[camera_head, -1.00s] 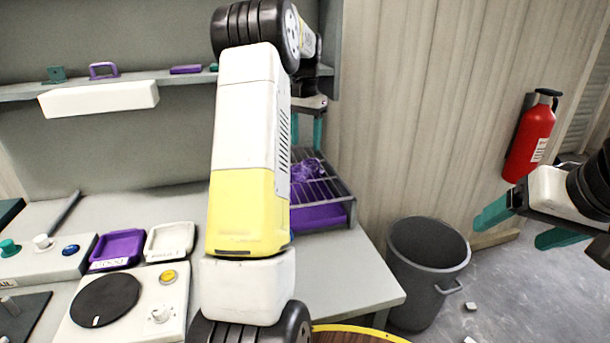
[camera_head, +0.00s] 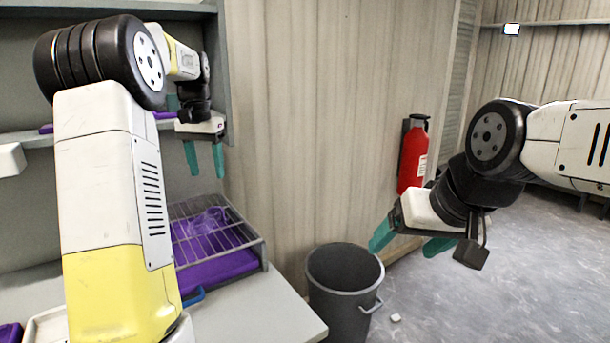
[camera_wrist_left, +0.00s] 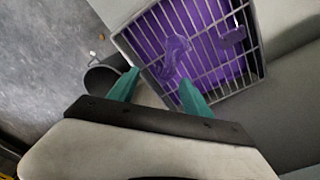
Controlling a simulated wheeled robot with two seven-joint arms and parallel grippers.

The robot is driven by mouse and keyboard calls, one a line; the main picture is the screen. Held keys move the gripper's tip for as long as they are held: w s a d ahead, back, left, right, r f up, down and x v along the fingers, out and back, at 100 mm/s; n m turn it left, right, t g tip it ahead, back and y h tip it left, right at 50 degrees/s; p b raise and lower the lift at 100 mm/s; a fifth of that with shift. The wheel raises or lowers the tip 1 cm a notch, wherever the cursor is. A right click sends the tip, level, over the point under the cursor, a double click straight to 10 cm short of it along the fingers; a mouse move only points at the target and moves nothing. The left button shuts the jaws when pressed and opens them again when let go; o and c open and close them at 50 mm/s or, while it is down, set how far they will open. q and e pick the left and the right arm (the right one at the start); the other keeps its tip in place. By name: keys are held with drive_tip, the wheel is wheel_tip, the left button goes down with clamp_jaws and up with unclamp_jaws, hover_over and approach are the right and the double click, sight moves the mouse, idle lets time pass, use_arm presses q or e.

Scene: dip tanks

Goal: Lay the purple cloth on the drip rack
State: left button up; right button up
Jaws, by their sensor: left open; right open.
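The purple cloth (camera_head: 207,221) lies crumpled on the wire bars of the drip rack (camera_head: 250,243), toward its back. In the left wrist view, a crumpled purple piece (camera_wrist_left: 174,58) lies over the bars, with a smaller purple patch (camera_wrist_left: 233,37) farther right; I cannot tell whether they are joined. My left gripper (camera_head: 205,174) is open and empty above the rack, fingers pointing down, apart from the cloth. Its fingers also show in the left wrist view (camera_wrist_left: 159,78). My right gripper (camera_head: 406,246) is open and empty, in the air right of the bin.
A purple tray surface (camera_head: 215,268) shows under the bars. A grey bin (camera_head: 343,290) stands on the floor beside the bench (camera_head: 270,312). A red fire extinguisher (camera_head: 413,155) hangs on the wall. A shelf is behind my left arm.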

use_arm(q)
drive_tip(key=s+d+r+t+h, duration=0.1)
drive_tip(key=s+d+r+t, duration=0.1)
drive_tip(key=s+d, duration=0.4)
drive_tip(key=s+d+r+t, duration=0.1)
drive_tip(key=s+d+r, duration=0.15)
drive_tip(key=s, duration=0.65)
drive_tip(key=s+d+f+t, duration=0.1)
drive_tip(key=s+d+f, duration=0.2)
drive_tip(key=s, duration=0.4)
drive_tip(key=s+d+f+n+t+h, duration=0.1)
drive_tip(key=s+d+f, duration=0.2)
drive_tip(key=s, duration=0.3)
drive_tip(key=shift+s+d+f, duration=0.25)
drive_tip(key=shift+s+f, duration=0.05)
drive_tip(key=shift+s, duration=0.05)
